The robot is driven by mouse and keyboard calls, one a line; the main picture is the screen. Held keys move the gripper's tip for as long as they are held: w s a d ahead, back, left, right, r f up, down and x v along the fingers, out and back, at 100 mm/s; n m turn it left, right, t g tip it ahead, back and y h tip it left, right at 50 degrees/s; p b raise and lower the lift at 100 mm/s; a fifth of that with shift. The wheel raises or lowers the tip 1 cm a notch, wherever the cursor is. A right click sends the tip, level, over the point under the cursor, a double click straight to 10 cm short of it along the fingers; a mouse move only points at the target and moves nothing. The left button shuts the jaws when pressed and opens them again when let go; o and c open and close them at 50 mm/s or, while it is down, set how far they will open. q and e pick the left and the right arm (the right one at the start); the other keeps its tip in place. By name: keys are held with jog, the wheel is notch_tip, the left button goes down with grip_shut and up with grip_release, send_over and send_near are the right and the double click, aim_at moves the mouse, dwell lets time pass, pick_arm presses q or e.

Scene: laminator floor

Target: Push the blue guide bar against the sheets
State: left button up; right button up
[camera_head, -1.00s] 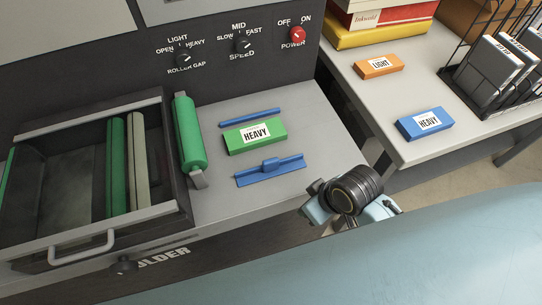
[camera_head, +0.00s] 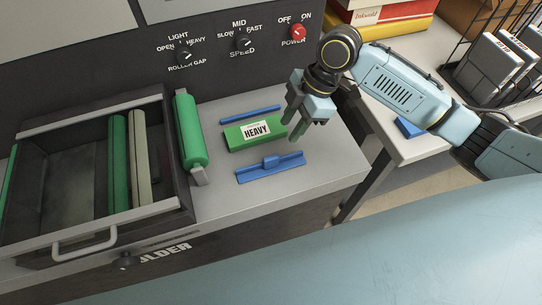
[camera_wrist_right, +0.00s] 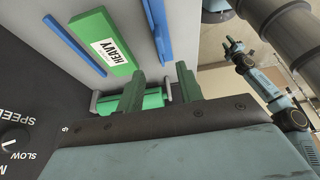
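The blue guide bar (camera_head: 286,165), with a raised grip in its middle, lies on the grey top in front of the green HEAVY pack of sheets (camera_head: 236,138). A visible gap separates bar and pack. A plain blue bar (camera_head: 250,114) lies along the pack's far side. In the right wrist view, the guide bar (camera_wrist_right: 158,30) and pack (camera_wrist_right: 103,45) show beyond the fingers. My right gripper (camera_head: 307,122) is open and empty, pointing down above the grey top, right of the pack. An arm at the right of the wrist view, seemingly my left, has an unclear tip (camera_wrist_right: 233,46).
A green roller (camera_head: 190,132) stands left of the pack, beside an open dark tray (camera_head: 60,232) with a handle. Knobs and a red power switch (camera_head: 298,32) are behind. My right arm crosses the side table (camera_head: 410,150), partly covering a blue box (camera_head: 408,128).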

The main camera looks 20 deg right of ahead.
aim_at(272, 157)
jog(key=x, duration=1.3)
jog(key=shift+a, duration=0.1)
jog(key=shift+c, duration=0.5)
grip_shut()
